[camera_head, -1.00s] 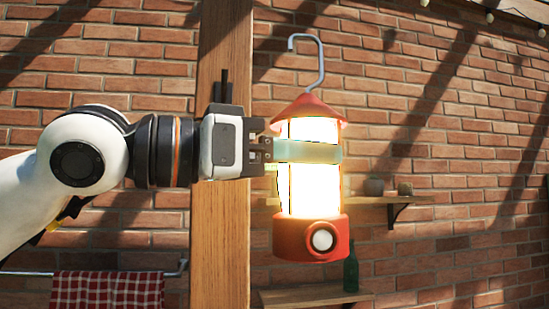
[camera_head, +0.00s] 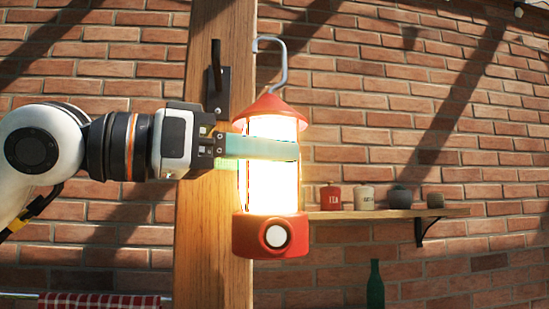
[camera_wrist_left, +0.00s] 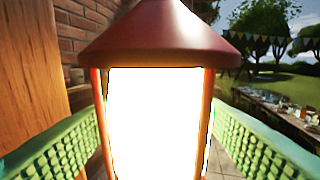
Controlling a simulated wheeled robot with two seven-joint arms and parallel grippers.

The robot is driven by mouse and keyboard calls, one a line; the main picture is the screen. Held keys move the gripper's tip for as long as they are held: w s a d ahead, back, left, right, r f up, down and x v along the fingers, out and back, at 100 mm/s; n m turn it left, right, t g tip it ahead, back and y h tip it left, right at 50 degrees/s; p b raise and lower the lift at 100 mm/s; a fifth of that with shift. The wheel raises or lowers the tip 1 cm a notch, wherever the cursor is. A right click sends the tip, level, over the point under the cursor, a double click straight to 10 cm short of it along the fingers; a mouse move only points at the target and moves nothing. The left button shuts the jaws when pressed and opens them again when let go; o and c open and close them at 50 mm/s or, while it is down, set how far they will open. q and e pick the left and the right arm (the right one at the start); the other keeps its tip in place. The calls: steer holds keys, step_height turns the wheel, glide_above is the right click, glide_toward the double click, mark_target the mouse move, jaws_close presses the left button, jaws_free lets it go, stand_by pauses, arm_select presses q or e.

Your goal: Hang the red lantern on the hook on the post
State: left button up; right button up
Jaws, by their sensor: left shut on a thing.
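The red lantern (camera_head: 271,236) is lit and upright, with a grey wire hook (camera_head: 283,62) on top. My left gripper (camera_head: 262,149) is shut on the lantern's glowing middle, with its pale green fingers along the sides. In the left wrist view the lantern (camera_wrist_left: 158,35) fills the middle between the green fingers (camera_wrist_left: 155,140). The wooden post (camera_head: 212,275) stands behind the gripper. A dark hook (camera_head: 217,70) on a black plate is fixed to the post, to the left of the lantern's wire hook. The two hooks are apart. My right gripper is not in view.
A wall shelf (camera_head: 385,213) with red and cream tins and two small pots is at the right. A green bottle (camera_head: 375,287) stands below it. A checked cloth (camera_head: 98,300) hangs on a rail at lower left. The brick wall (camera_head: 400,110) is behind.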

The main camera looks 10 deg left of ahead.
arm_select(q)
steer(key=shift+w+a, duration=0.15)
steer(key=shift+a, duration=0.3)
steer(key=shift+w+a+f, duration=0.1)
steer(key=shift+w+a, duration=0.1)
steer(key=shift+a, duration=0.1)
steer(key=a, duration=0.1)
steer(key=s+a+f+b, duration=0.1)
steer(key=a, duration=0.1)
steer(key=a+f+b, duration=0.1)
steer(key=shift+s+a, duration=0.2)
steer(key=shift+s, duration=0.05)
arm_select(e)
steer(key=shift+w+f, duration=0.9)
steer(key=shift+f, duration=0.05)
